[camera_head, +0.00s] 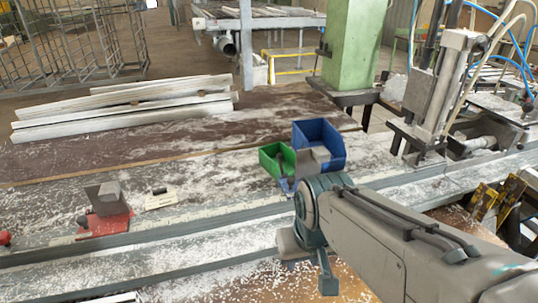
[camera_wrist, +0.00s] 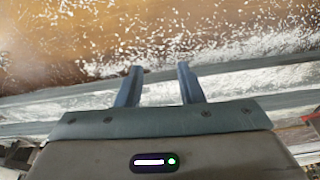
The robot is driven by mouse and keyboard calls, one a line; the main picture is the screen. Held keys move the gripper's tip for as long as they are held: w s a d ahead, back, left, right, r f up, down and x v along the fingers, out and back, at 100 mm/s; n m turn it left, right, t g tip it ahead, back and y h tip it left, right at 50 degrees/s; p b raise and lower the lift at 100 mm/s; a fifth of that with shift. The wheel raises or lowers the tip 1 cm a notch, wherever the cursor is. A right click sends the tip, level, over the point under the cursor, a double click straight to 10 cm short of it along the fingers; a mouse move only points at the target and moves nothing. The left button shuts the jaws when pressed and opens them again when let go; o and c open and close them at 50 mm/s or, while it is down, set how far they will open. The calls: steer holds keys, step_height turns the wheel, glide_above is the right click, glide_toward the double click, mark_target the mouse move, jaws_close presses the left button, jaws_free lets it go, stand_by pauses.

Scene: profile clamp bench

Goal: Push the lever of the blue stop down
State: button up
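The blue stop (camera_head: 287,185) is on the rail of the bench in the head view, partly hidden behind my arm. A grey block, seemingly its lever (camera_head: 312,160), stands up tilted above it, in front of the blue bin. My gripper points down over the bench's near side in the head view, nearer to the camera than the blue stop. In the wrist view my gripper (camera_wrist: 158,78) has its two fingers apart with nothing between them. The blue stop is not in the wrist view.
A red stop (camera_head: 105,226) with a raised grey lever sits on the rail at left, beside a small white labelled block (camera_head: 160,200). A green bin (camera_head: 277,160) and a blue bin (camera_head: 329,137) stand behind the blue stop. White profiles (camera_head: 120,108) lie at the back left.

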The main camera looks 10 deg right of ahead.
steer(key=shift+w+a+r, duration=0.1)
steer(key=shift+w, duration=0.1)
steer(key=c, duration=0.5)
steer(key=w+a+r+y, duration=0.1)
steer(key=w, duration=0.1)
steer(key=w+a+r+m+t+p, duration=0.1)
steer(key=w+a, duration=0.1)
steer(key=w+a+m+t+y+p, duration=0.1)
steer(key=w+a, duration=0.1)
steer(key=shift+w+r+y, duration=0.3)
steer(key=shift+w+r, duration=0.1)
jaws_close()
steer(key=w+a+r+m+t+h+p, duration=0.1)
steer(key=w+r+m+t+p, duration=0.15)
steer(key=w+m, duration=0.35)
steer(key=w+a+r+m+t+p, duration=0.2)
steer(key=w+r+m+t, duration=0.1)
steer(key=w, duration=0.5)
steer(key=w+d+m+h+p, duration=0.2)
steer(key=d+m+h+p, duration=0.1)
steer(key=d+m+h, duration=0.2)
steer(key=shift+w+d+m+h, duration=0.35)
steer(key=shift+m+h, duration=0.75)
steer(key=shift+m, duration=0.7)
steer(key=shift+f, duration=0.1)
